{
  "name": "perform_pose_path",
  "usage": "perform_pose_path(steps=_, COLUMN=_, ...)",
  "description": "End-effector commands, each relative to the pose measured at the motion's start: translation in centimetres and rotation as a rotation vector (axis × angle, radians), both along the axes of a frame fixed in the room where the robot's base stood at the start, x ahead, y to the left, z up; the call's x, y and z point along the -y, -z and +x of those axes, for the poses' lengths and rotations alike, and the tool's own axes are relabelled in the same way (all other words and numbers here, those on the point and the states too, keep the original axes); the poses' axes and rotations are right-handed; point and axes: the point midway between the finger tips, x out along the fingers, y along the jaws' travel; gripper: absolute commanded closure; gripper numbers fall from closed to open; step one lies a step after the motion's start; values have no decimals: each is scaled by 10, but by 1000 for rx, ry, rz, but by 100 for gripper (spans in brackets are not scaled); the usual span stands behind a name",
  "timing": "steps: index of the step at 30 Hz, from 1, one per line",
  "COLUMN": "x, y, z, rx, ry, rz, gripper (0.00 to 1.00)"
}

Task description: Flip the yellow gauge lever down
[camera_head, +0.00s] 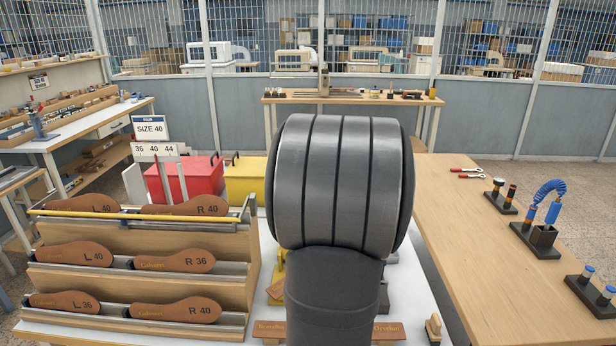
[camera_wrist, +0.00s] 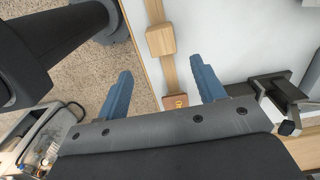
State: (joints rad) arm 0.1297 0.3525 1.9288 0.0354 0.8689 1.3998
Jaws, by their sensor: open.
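A long yellow bar (camera_head: 130,214) runs along the top tier of the wooden rack at the left in the head view. A smaller yellow part (camera_head: 278,288) shows beside my arm, mostly hidden by it. I cannot tell which of these is the gauge lever. Neither is clear in the wrist view. My gripper (camera_wrist: 163,87) is open in the wrist view, its two blue fingers wide apart with nothing held. A wooden strip with a block (camera_wrist: 160,40) lies below and between the fingers. My arm hides the gripper and the middle of the white table in the head view.
The rack (camera_head: 245,290) holds several brown insoles. A size sign (camera_head: 149,128), red box (camera_head: 186,180) and yellow box (camera_head: 246,180) stand behind it. A black clamp-like fixture (camera_wrist: 270,90) is right of the fingers. The wooden bench (camera_head: 470,260) at the right has open room.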

Motion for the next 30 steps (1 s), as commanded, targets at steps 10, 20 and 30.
perform_pose_path(steps=10, x=-28, y=0, z=74, rx=49, ry=-206, rz=305, gripper=100)
perform_pose_path(steps=20, x=-48, y=-17, z=169, rx=329, ry=-476, rz=625, gripper=100)
perform_pose_path(steps=30, x=-40, y=-50, z=261, rx=806, ry=-730, rz=795, gripper=100)
